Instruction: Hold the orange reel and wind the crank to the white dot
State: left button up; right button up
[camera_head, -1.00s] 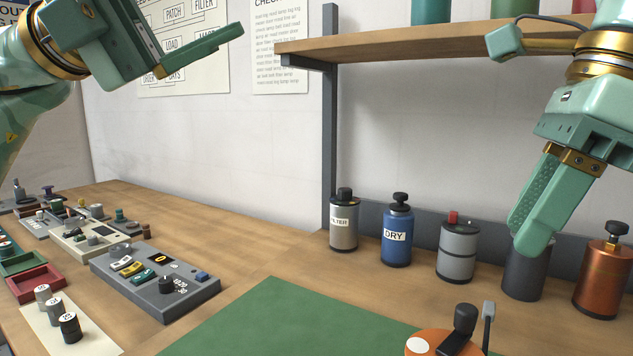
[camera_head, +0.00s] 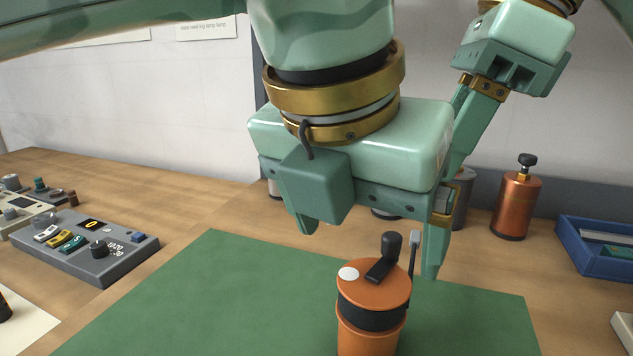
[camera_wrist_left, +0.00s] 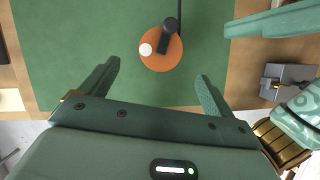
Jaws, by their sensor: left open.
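The orange reel (camera_head: 366,330), with a dark band around it, stands upright on the green mat (camera_head: 225,290). On its top are a black crank (camera_head: 380,270) with an upright knob and a white dot (camera_head: 348,274). The dot lies left of the crank, apart from it. My left gripper (camera_head: 370,240) is open and empty, above and behind the reel in the head view. In the left wrist view the reel (camera_wrist_left: 160,60) lies just beyond the open fingertips, untouched. My right gripper (camera_head: 465,135) hangs behind, partly hidden by the left one; its opening is unclear.
A thin lever with a grey tip (camera_head: 415,240) rises beside the reel. A copper canister (camera_head: 516,205) and a blue tray (camera_head: 596,255) stand at back right. A grey switch box (camera_head: 85,250) sits left. The mat around the reel is clear.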

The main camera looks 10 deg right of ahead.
aim_at(371, 282)
pick_arm(q)
jog(key=x, duration=1.1)
jog(key=shift+d+f, duration=0.15)
jog(key=shift+f, duration=0.1)
jog(key=c, duration=1.3)
jog(key=shift+o, duration=0.2)
jog(key=shift+w, duration=0.1)
